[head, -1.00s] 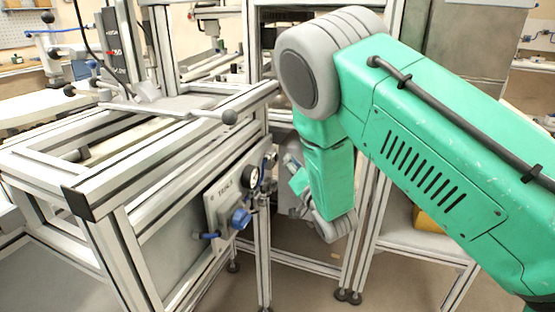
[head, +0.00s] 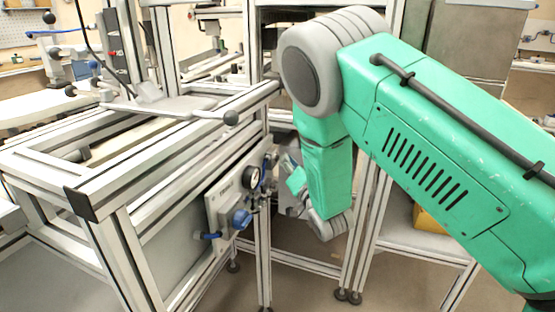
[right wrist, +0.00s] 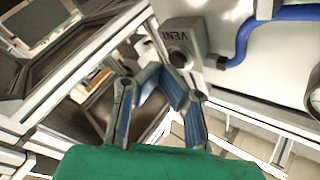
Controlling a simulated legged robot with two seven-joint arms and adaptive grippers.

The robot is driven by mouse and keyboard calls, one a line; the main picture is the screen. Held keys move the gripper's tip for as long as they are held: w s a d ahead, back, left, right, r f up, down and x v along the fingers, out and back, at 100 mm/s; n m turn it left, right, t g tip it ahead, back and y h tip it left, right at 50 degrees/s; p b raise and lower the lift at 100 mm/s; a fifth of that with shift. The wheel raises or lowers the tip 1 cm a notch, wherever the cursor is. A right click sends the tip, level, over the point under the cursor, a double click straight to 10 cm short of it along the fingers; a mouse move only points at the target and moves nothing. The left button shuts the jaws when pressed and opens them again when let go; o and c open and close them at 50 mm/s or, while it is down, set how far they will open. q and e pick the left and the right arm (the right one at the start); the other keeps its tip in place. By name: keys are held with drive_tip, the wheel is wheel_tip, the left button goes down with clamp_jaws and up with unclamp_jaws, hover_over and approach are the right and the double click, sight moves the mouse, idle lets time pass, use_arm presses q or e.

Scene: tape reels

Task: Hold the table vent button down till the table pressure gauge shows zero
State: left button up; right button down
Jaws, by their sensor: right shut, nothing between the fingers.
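The table panel (head: 222,200) hangs on the side of the framed table in the head view. Its round pressure gauge (head: 251,177) has a white face too small to read, and only its edge (right wrist: 315,92) shows in the right wrist view. In the right wrist view a grey box (right wrist: 207,40) marked VENT carries a dark round button (right wrist: 180,60). My right gripper (right wrist: 157,76) is shut and empty, its blue-padded fingers just left of and below the button in that picture; I cannot tell whether they touch it. My left gripper is out of sight.
A blue knob (head: 240,218) sticks out of the panel below the gauge. A blue hose (right wrist: 270,22) runs from the VENT box. The table frame (head: 150,165) and an upright frame post (head: 368,235) stand on either side of my right wrist.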

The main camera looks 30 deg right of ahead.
drive_tip(key=shift+w+a, duration=0.25)
drive_tip(key=shift+w, duration=0.05)
idle(2.2)
idle(1.2)
drive_tip(key=shift+s+d, duration=0.5)
drive_tip(key=shift+s, duration=0.15)
drive_tip(key=s+d+p, duration=0.1)
drive_tip(key=s+d, duration=0.2)
drive_tip(key=shift+s+d, duration=0.15)
drive_tip(key=shift+s, duration=0.25)
idle(0.4)
